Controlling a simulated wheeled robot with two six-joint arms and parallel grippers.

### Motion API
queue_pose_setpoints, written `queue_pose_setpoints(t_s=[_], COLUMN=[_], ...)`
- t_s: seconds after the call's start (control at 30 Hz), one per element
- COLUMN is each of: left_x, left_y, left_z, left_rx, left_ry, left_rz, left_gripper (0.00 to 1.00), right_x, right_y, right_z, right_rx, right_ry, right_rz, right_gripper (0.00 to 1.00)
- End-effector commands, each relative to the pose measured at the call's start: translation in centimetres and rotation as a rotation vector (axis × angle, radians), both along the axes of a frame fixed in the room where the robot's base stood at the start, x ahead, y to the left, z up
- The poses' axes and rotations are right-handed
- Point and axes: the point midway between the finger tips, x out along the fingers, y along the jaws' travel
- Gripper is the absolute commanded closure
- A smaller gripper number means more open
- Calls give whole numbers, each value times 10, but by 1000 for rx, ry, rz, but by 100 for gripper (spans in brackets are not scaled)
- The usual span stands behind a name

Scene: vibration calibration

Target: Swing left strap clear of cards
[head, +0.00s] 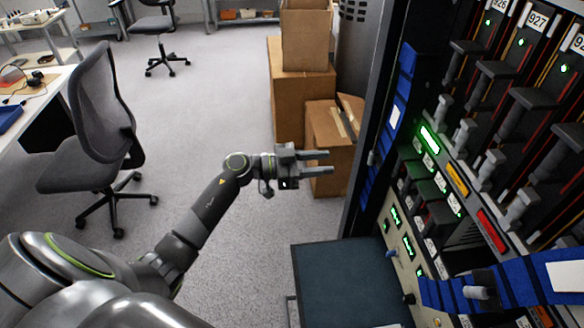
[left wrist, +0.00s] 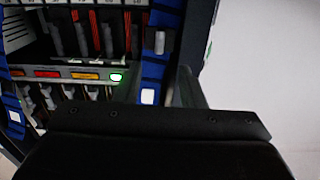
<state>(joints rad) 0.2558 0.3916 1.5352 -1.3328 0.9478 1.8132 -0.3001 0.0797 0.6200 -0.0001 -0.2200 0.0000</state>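The left strap is a blue band (head: 403,85) with a white label, running down the left edge of the rack in the head view. It also shows in the left wrist view (left wrist: 155,72), beyond my fingers. The cards (head: 470,75) are dark upright modules with grey handles inside the rack, right of this strap. They also show in the left wrist view (left wrist: 85,35). My left gripper (head: 318,163) is open and empty, its fingers pointing right toward the rack, apart from the strap. My right gripper is not in view.
A second blue strap (head: 515,283) crosses the rack at lower right. Cardboard boxes (head: 300,80) stand behind my left gripper. A dark-topped platform (head: 345,285) sits below, before the rack. An office chair (head: 100,125) stands at left. Grey floor (head: 215,85) lies open between.

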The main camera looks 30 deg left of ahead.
Motion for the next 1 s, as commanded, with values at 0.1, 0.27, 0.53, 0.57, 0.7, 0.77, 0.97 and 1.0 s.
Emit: queue_pose_setpoints(t_s=[0.1, 0.27, 0.53, 0.57, 0.7, 0.77, 0.97, 1.0], left_x=[-15, -30, -40, -40, -40, -40, -42, -44], left_y=[23, 44, 59, 60, 60, 60, 52, 47], left_z=[-4, -3, 0, 0, 0, 0, -4, -6], left_rx=[5, 2, -1, -1, -1, -1, 31, 60], left_ry=[1, 2, 1, 1, 0, 0, -41, -75], left_rz=[1, 0, 0, 0, 0, 0, -2, -3], left_gripper=[64, 64, 64, 64, 64, 64, 85, 90], right_x=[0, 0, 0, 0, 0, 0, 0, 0], right_y=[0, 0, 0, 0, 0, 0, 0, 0], right_z=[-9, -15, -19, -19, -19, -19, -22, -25], right_rx=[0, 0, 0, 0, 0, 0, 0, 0], right_ry=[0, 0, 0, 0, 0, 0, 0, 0], right_rz=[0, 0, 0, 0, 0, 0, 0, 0], right_gripper=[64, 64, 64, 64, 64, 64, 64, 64])
